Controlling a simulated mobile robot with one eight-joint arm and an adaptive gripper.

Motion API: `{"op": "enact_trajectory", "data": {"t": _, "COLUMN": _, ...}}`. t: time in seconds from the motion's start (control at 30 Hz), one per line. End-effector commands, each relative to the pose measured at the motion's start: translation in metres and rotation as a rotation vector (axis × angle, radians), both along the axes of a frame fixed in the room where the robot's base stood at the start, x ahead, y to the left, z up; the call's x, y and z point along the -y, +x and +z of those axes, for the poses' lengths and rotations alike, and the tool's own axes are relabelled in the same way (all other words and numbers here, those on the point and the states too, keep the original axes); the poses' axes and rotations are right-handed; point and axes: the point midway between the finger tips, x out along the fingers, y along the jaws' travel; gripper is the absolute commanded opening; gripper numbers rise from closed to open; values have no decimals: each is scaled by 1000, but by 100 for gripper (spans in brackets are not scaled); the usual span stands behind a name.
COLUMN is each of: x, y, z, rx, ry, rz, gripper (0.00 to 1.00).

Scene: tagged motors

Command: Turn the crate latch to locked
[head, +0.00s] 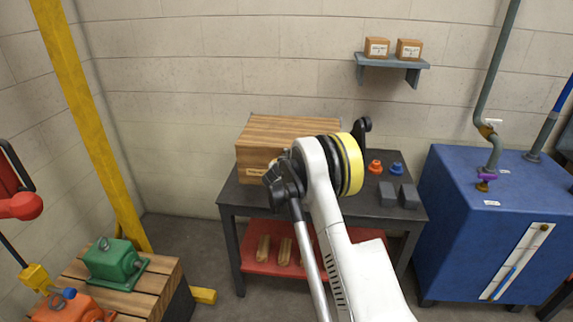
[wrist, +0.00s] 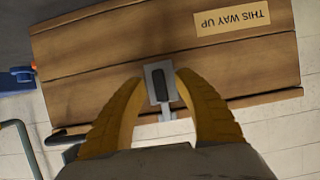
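The wooden crate (head: 280,128) stands on the dark workbench (head: 238,196), partly hidden by my arm in the head view. In the wrist view the crate (wrist: 100,60) fills the upper part, with an upside-down "THIS WAY UP" label (wrist: 232,22). The latch (wrist: 159,88) is a grey metal plate with a dark handle, near the crate's lower edge in that view. The handle runs nearly up and down the picture. My gripper (wrist: 159,77) is open, with one yellow finger on each side of the latch and visible gaps. In the head view my arm hides the latch and the fingers.
A red lower shelf (head: 262,266) holds wooden pieces. A blue cabinet (head: 470,220) stands at right, motors on a pallet (head: 160,275) at left.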

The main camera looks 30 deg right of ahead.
Motion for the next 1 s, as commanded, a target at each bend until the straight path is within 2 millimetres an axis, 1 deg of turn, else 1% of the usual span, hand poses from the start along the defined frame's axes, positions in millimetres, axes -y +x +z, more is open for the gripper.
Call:
{"op": "enact_trajectory", "data": {"t": 0.17, "x": -15, "y": -21, "z": 11, "rx": 0, "ry": 0, "rz": 2, "gripper": 36}}
{"op": "enact_trajectory", "data": {"t": 0.4, "x": -43, "y": -63, "z": 32, "rx": 0, "ry": 1, "rz": 2, "gripper": 36}}
{"op": "enact_trajectory", "data": {"t": 0.53, "x": -53, "y": -80, "z": 40, "rx": -1, "ry": -1, "rz": 0, "gripper": 36}}
{"op": "enact_trajectory", "data": {"t": 0.7, "x": -60, "y": -90, "z": 44, "rx": 0, "ry": 1, "rz": 0, "gripper": 36}}
{"op": "enact_trajectory", "data": {"t": 1.0, "x": -60, "y": -91, "z": 45, "rx": 0, "ry": 0, "rz": -1, "gripper": 36}}
